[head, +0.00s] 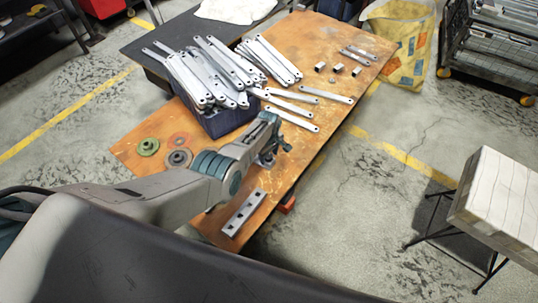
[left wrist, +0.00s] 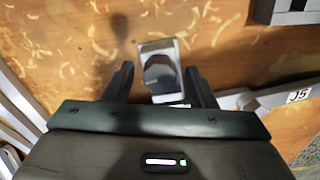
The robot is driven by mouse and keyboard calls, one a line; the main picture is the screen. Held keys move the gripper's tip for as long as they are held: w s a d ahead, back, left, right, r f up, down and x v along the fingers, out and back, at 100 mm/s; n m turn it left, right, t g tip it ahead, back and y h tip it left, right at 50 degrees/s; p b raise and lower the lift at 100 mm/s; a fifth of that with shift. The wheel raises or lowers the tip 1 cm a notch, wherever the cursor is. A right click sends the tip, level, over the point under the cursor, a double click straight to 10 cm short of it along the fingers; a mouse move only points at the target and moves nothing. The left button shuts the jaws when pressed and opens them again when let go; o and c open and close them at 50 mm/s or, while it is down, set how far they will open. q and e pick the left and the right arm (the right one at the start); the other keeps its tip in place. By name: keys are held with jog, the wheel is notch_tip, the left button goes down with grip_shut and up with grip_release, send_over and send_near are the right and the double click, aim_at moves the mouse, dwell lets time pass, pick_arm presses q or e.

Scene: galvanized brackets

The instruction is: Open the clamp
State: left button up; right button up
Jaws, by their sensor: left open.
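My left gripper (head: 275,138) is low over the orange-brown table, near its right edge, with its fingers open. In the left wrist view a grey metal piece (left wrist: 158,46) with a large opening stands between the two spread fingers, with gaps at its sides. It looks like part of the clamp, but I cannot tell how the clamp stands, as my gripper hides much of it. A grey part with a "J5" label (left wrist: 298,95) lies to the right of the fingers. My right gripper is not in view.
A dark blue bin (head: 228,120) heaped with galvanized brackets stands just behind my gripper. Loose flat brackets (head: 292,95) lie beside it.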

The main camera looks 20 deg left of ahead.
pick_arm(q)
jog(key=c, duration=0.9)
jog(key=n, duration=1.8)
